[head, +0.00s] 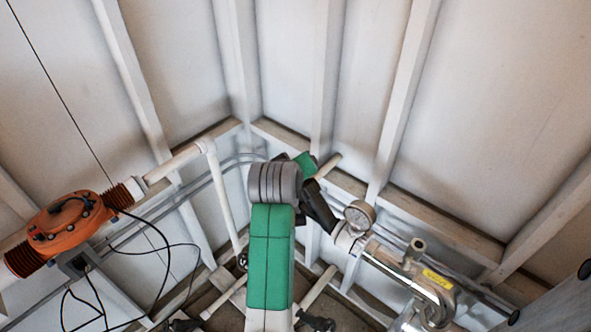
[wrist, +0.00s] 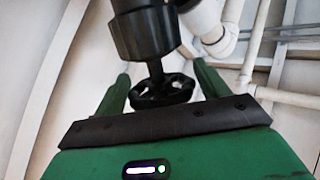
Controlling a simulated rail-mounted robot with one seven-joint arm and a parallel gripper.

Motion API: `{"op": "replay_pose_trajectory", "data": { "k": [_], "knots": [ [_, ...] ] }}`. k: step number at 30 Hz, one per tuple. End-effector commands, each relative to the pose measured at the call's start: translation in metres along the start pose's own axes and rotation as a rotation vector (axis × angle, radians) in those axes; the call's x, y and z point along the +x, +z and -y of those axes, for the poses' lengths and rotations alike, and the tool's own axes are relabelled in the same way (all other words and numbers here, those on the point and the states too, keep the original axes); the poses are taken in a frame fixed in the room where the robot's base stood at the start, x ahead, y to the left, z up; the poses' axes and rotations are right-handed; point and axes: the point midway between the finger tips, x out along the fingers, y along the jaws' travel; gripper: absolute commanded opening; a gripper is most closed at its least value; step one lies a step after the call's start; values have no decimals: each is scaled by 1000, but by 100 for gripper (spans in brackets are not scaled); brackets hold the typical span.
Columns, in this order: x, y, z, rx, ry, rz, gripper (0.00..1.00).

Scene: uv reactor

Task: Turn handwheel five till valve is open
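A black handwheel (wrist: 162,90) on a short stem below a black valve body (wrist: 146,32) shows in the middle of the wrist view. No number can be read on it. My gripper (wrist: 162,72) is open, with one green finger left of the wheel and one right of it. The wheel appears between the fingers; I cannot tell whether either finger touches it. In the head view my arm hides most of the gripper and this wheel cannot be made out.
White pipes (wrist: 245,60) run close by on the right in the wrist view. In the head view a round gauge (head: 360,214) and a shiny metal reactor pipe (head: 400,268) with a yellow label stand right of my arm. An orange unit (head: 68,223) with black cables is at left.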

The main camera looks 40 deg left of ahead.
Motion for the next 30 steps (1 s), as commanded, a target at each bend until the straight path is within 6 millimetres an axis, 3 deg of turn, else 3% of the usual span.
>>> {"op": "replay_pose_trajectory", "data": {
  "k": [8, 15, 19, 30],
  "knots": [
    [-7, 0, 0, 0, 1, -1, 74],
    [-55, 1, 1, 0, 2, -2, 74],
    [-72, 0, 0, 0, 1, -1, 74],
    [-78, 0, 0, 0, 0, 0, 74]
  ]
}}
